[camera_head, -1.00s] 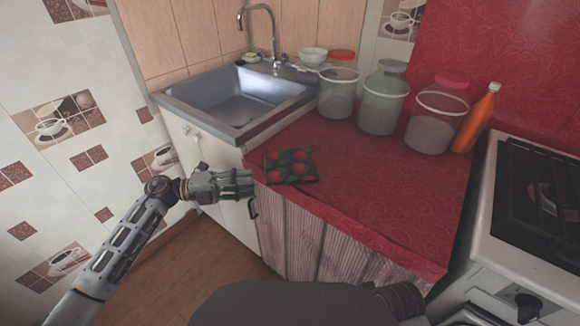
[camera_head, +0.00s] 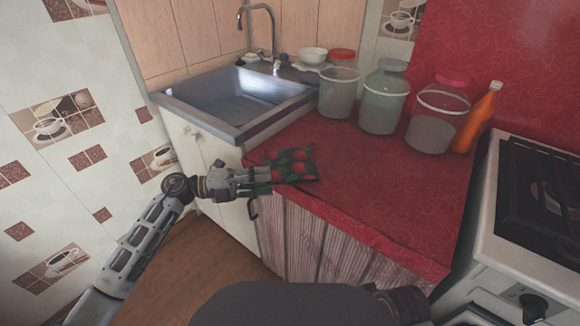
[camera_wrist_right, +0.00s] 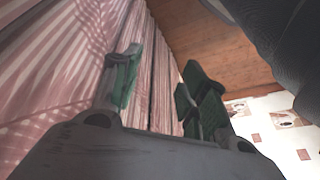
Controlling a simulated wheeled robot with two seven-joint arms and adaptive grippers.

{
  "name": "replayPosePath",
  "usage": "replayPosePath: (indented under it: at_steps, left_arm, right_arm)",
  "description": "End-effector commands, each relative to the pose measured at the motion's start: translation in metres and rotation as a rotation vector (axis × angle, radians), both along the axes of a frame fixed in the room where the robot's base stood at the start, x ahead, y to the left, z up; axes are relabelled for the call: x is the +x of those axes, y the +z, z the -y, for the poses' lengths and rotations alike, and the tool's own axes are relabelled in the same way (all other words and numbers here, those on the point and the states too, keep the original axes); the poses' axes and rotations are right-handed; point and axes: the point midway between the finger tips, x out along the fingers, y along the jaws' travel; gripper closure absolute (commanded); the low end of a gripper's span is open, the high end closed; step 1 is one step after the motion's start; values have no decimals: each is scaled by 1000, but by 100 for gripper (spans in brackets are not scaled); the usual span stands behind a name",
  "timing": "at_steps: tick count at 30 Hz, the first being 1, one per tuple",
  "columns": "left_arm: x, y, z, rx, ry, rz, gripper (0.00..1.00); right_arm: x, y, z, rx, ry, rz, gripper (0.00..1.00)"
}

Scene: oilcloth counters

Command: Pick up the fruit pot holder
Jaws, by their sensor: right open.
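The fruit pot holder (camera_head: 294,162), dark green with red fruit, lies at the front left edge of the red counter in the head view. My left gripper (camera_head: 268,179) comes in from the left, and its fingertips overlap the holder's left front edge. The view is too small to tell whether the fingers are closed on the cloth. My right gripper (camera_wrist_right: 160,75) shows in the right wrist view with its green-padded fingers apart and nothing between them. The pot holder does not show in that view.
A metal sink (camera_head: 236,98) is behind the pot holder. Several lidded jars (camera_head: 384,98) and an orange bottle (camera_head: 478,118) stand along the back. A stove (camera_head: 525,215) is at the right. The counter's middle (camera_head: 385,180) is clear.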

Motion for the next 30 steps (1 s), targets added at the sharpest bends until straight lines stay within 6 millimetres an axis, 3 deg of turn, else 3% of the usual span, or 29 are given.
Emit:
replayPosePath:
  at_steps: [8,20,28,30]
  left_arm:
    - [2,0,14,0,1,-2,62]
    - [2,0,14,0,1,-2,62]
    - [2,0,14,0,1,-2,97]
    - [2,0,14,0,1,-2,100]
  right_arm:
    - [-4,-19,-2,6,-1,-12,57]
    - [0,-14,-2,8,-2,-1,57]
    - [0,-12,-2,9,-4,0,57]
    - [0,-12,-2,9,-4,0,57]
